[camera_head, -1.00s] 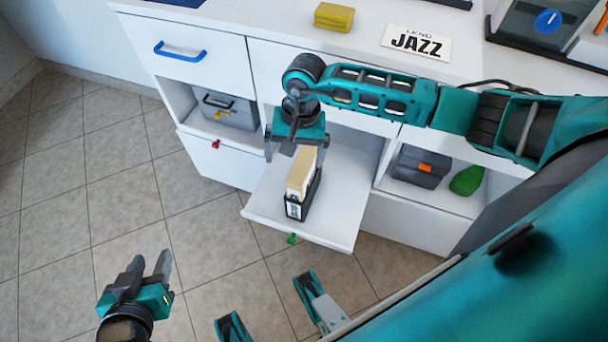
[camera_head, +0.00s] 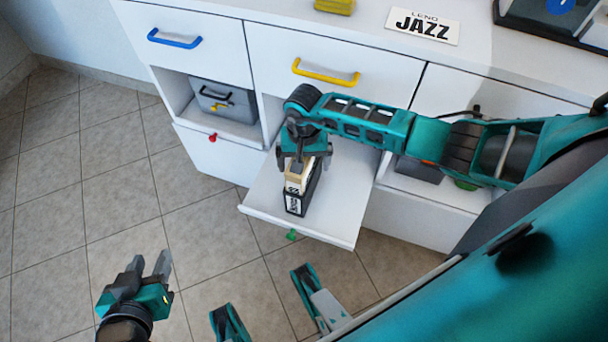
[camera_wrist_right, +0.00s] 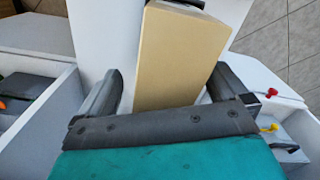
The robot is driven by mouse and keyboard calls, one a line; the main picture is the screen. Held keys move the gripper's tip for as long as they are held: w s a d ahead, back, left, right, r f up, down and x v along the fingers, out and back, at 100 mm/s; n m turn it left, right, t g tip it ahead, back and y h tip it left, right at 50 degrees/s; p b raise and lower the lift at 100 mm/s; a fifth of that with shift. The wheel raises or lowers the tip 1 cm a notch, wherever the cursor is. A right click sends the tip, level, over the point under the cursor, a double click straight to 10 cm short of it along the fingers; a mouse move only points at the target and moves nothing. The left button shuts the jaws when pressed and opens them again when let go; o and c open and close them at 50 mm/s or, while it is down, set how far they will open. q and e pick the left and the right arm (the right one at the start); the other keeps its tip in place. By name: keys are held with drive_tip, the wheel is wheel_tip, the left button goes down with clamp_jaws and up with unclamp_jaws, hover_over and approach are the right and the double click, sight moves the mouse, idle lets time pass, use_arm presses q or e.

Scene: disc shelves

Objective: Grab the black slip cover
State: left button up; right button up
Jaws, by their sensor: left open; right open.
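The black slip cover (camera_head: 309,190) stands on the pulled-out white shelf (camera_head: 335,226), with a white label on its front end. A cream block (camera_wrist_right: 178,52) sits in it and rises above its rim. My right gripper (camera_head: 304,166) is over the block, its fingers open on either side. My left gripper (camera_head: 150,266) is open and empty over the tiled floor at the lower left.
A grey case (camera_head: 222,101) sits in the left compartment. Drawers with a blue handle (camera_head: 176,39) and a yellow handle (camera_head: 326,73) are above. A JAZZ sign (camera_head: 423,25) lies on the counter. A dark grey box (camera_head: 418,171) is partly hidden behind my right arm.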

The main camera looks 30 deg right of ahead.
drive_tip(key=shift+f, duration=0.6)
drive_tip(key=shift+f, duration=0.15)
drive_tip(key=shift+c, duration=0.5)
drive_tip(key=c, duration=1.6)
